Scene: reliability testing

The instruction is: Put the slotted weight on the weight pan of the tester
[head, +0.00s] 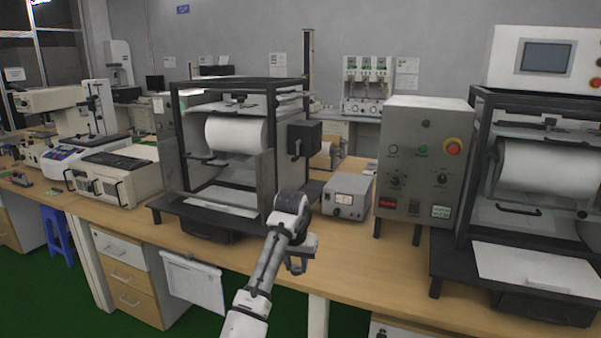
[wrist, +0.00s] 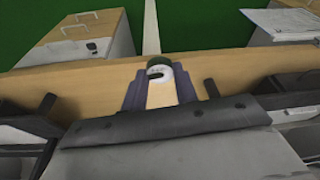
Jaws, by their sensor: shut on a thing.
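My gripper (head: 297,264) is over the front edge of the bench, in front of the middle tester (head: 283,92). In the wrist view my gripper (wrist: 159,77) has its two dark fingers on either side of a small, rounded, pale and dark piece with a dark notch, which looks like the slotted weight (wrist: 158,71). The gripper is shut on it. In the head view the weight is too small or hidden to make out. The middle tester has a black frame around a white roll. I cannot pick out its weight pan in either view.
A small grey meter box (head: 346,195) stands right of the middle tester, then a tall control cabinet (head: 421,160) and a second framed tester (head: 480,100). A clipboard (head: 195,282) hangs at the bench front. The wooden bench top (head: 365,265) is bare right of my gripper.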

